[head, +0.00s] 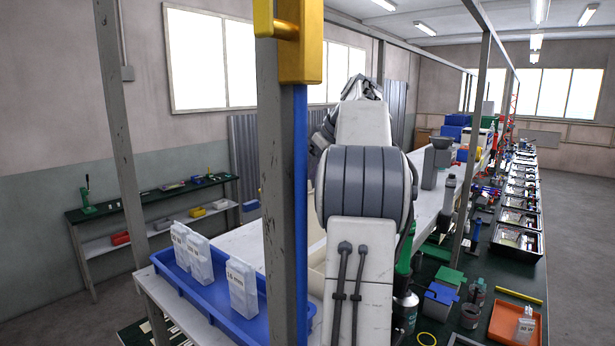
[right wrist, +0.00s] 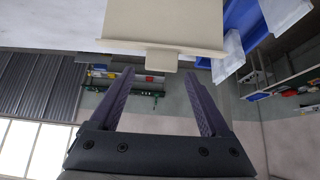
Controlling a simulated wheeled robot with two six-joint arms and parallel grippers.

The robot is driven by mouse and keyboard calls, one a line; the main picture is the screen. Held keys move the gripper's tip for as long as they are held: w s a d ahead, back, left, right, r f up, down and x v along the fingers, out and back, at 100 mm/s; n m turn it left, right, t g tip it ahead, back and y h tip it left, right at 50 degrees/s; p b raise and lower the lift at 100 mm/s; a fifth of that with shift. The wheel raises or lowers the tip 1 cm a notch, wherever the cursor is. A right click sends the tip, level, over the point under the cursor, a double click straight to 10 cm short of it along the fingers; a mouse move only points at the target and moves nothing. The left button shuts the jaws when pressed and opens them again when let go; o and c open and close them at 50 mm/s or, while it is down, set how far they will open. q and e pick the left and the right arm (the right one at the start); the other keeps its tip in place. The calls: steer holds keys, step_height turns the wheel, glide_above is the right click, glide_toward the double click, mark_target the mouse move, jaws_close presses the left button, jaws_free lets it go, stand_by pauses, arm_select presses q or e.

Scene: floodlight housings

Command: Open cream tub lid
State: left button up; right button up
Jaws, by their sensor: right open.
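The cream tub (right wrist: 165,22) is at the top of the right wrist view, a plain box shape with a small tab (right wrist: 162,60) on its near edge. My right gripper (right wrist: 159,74) is open and empty, its two dark fingers pointing toward the tub, with the tab between the fingertips in the picture. I cannot tell whether the fingers touch it. In the head view a cream strip of the tub (head: 316,284) shows between a post and my arm; the rest is hidden, as is my right gripper. My left gripper is not in view.
A blue tray (head: 212,308) with several white packets (head: 242,288) stands beside the tub on the white bench (head: 240,240). An upright grey post (head: 284,200) with a blue strip stands in front. A green bench (head: 520,275) with trays runs along the right.

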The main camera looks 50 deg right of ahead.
steer(key=shift+f, duration=0.2)
steer(key=p+v, duration=0.1)
steer(key=v, duration=0.9)
steer(key=shift+r, duration=0.2)
steer(key=shift+s, duration=0.1)
